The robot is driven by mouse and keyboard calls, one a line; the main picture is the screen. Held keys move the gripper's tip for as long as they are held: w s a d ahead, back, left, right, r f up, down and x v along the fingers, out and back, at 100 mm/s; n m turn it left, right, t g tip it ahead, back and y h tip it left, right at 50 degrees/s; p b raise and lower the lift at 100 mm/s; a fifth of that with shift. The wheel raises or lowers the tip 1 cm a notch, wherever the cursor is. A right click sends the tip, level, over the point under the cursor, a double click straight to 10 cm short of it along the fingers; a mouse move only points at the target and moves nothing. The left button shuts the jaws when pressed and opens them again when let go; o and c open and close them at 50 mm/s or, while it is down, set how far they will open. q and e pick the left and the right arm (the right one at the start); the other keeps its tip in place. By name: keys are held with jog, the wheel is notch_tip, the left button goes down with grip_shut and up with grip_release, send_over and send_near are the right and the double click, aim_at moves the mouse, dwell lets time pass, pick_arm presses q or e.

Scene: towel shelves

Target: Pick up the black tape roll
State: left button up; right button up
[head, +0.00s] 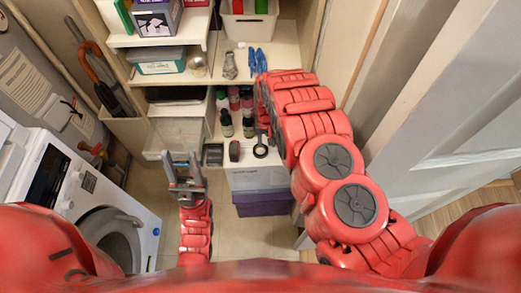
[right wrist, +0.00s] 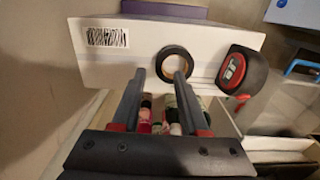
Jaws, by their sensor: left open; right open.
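The black tape roll (right wrist: 160,63) lies flat on a white shelf edge, straight beyond my right gripper (right wrist: 160,74) in the right wrist view. In that view the fingers are open with a gap between them, and the roll appears just past the tips, a little towards the right finger. Nothing is held. In the head view the tape roll (head: 260,153) lies near the front edge of the shelf, just below the end of my right arm. My left gripper (head: 184,172) is open and empty, low in front of the shelves, to the left of the roll.
A black and red tape measure (right wrist: 243,72) lies beside the roll. Several small bottles (head: 227,124) stand behind it on the same shelf. A purple box (head: 262,203) is below. A washing machine (head: 75,190) stands at left, and a white door (head: 440,120) at right.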

aim_at(266, 150)
jog(key=shift+f+p, duration=0.3)
jog(key=shift+f, duration=1.85)
jog(key=shift+c, duration=0.3)
grip_shut()
